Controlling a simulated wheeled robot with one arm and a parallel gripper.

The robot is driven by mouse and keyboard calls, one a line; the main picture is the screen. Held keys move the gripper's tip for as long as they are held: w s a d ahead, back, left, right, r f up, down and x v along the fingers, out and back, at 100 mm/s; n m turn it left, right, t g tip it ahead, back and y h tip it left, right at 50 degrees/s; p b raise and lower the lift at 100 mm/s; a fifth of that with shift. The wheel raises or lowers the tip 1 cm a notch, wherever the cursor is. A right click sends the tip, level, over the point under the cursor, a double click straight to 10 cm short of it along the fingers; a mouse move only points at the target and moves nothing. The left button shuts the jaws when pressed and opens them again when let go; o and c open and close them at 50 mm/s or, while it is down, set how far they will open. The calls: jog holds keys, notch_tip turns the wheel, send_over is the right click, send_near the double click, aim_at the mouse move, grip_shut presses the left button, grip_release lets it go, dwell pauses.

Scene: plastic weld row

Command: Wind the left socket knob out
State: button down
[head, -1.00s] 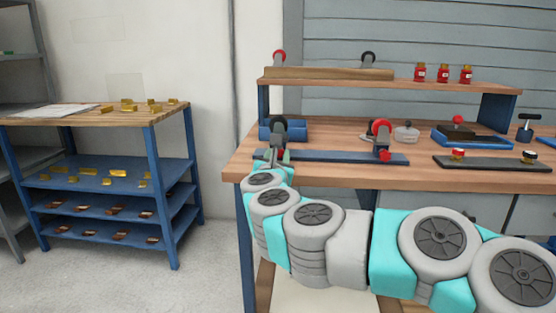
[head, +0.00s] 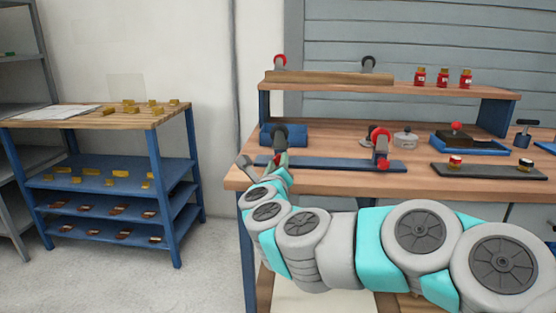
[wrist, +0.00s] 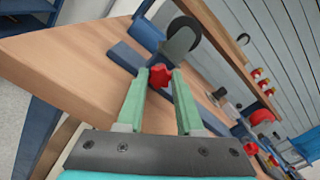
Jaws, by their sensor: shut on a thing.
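The left socket (head: 280,138) stands at the left end of a long blue bar (head: 335,164) on the wooden bench, with a black wheel on top. In the wrist view its post and black wheel (wrist: 184,36) show just beyond the fingertips. A red star-shaped knob (wrist: 160,75) sits low on its near side. My gripper (wrist: 160,79) is shut on this knob with its two green fingers, one each side.
A blue bin (head: 269,135) stands close behind the left socket. The raised shelf (head: 400,88) overhangs the bench's back and carries several red jars (head: 443,78). A dark plate (head: 487,172) with two small knobs lies to the right. A blue shelf rack (head: 110,165) stands left.

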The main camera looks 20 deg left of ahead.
jog(key=shift+n, duration=0.6)
jog(key=c, duration=0.8)
grip_release()
jog(key=shift+c, duration=0.2)
jog(key=v, duration=0.7)
jog(key=shift+s, duration=0.4)
